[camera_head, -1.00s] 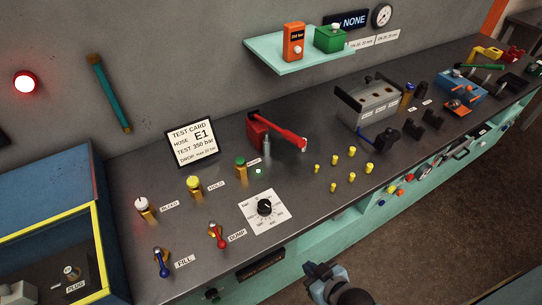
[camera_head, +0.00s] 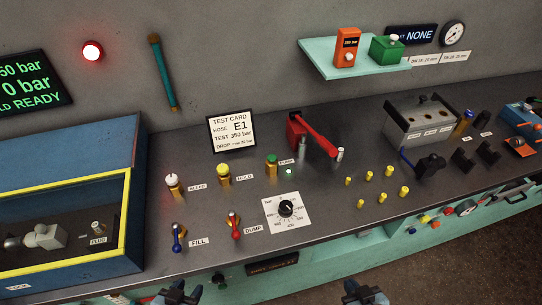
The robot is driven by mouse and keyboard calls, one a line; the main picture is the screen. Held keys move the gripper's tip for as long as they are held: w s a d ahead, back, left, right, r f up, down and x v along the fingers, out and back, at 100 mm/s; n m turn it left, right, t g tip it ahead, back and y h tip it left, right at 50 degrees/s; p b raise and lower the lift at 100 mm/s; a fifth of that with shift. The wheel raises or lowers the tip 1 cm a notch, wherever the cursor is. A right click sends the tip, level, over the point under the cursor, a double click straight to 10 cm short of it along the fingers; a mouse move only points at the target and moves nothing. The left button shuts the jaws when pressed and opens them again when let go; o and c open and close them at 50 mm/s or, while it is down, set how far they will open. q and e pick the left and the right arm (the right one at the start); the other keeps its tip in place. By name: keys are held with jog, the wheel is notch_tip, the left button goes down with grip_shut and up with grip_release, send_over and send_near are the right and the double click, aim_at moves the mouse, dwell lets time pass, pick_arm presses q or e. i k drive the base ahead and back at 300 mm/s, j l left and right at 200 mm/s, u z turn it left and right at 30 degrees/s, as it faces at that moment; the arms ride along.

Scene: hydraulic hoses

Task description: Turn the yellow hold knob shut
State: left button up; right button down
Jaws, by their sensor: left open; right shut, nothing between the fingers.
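The yellow hold knob (camera_head: 223,170) stands on its brass valve on the grey bench top, beside a HOLD label (camera_head: 245,177). Its open or shut position is too small to tell. My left gripper (camera_head: 177,291) is at the bottom edge, open, in front of the bench and well below the knob in the picture. My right gripper (camera_head: 365,292) is at the bottom edge further right, shut and empty. Both are partly cut off by the frame edge and apart from the knob.
A white bleed knob (camera_head: 171,180) and a green pump knob (camera_head: 271,160) flank the hold knob. The blue fill lever (camera_head: 177,235), red dump lever (camera_head: 235,224) and pressure dial (camera_head: 286,209) stand in front. A blue, yellow-edged box (camera_head: 125,215) is at left.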

aim_at(222, 168)
jog(key=k+j+u, duration=0.2)
jog(key=j+u, duration=0.25)
jog(key=k+j+u, duration=0.15)
jog(key=u, duration=0.35)
jog(key=i+j, duration=0.05)
jog(key=j, duration=0.05)
